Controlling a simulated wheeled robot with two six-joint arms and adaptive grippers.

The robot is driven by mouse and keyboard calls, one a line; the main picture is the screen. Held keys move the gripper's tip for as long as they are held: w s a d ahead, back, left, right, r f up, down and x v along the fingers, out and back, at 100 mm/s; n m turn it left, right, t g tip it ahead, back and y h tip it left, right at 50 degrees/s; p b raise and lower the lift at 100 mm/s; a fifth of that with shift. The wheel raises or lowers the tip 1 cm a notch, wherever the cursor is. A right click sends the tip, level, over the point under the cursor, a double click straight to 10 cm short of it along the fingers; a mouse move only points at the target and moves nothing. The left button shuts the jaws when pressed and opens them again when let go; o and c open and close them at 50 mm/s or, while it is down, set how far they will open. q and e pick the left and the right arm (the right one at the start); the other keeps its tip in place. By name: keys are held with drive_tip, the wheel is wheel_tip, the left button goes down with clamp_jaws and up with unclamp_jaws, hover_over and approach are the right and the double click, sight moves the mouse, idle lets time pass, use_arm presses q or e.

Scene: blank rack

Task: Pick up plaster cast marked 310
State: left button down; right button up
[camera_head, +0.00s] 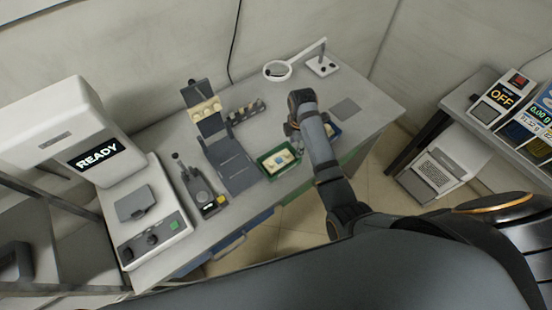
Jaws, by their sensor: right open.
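My right arm reaches in from the lower right over the table. My right gripper (292,131) points down near the back of a green tray (265,171) and is open; the arm partly hides it. Pale cast pieces (281,159) lie in the green tray, one with a blue mark. More cream casts (205,108) sit on the upright grey stand. No number is legible, so I cannot tell which cast is marked 310. My left gripper is not in view.
A white machine reading READY (97,156) stands at the left. A dark rack of small pieces (246,112) and a grey hinged fixture (233,167) stand mid-table. A magnifier lamp (278,71) is at the back. A flat grey pad (346,110) lies right, with bare tabletop around it.

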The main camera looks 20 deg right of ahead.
wheel_tip(320, 180, up, 4)
drive_tip(key=w+a+n, duration=0.3)
drive_tip(key=p, duration=0.1)
hover_over(287, 152)
wheel_tip(287, 152, down, 5)
drive_tip(key=shift+r, duration=0.1)
drive_tip(key=shift+a+f, duration=0.1)
drive_tip(key=shift+f, duration=0.1)
wheel_tip(287, 152, down, 4)
drive_tip(key=shift+s+f+p, duration=0.1)
drive_tip(key=shift+s+p, duration=0.05)
drive_tip(key=shift+p, duration=0.55)
drive_tip(key=shift+f, duration=0.55)
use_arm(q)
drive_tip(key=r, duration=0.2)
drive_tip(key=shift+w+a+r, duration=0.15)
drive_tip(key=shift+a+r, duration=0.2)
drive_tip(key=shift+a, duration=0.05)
use_arm(e)
drive_tip(key=shift+r, duration=0.1)
clamp_jaws()
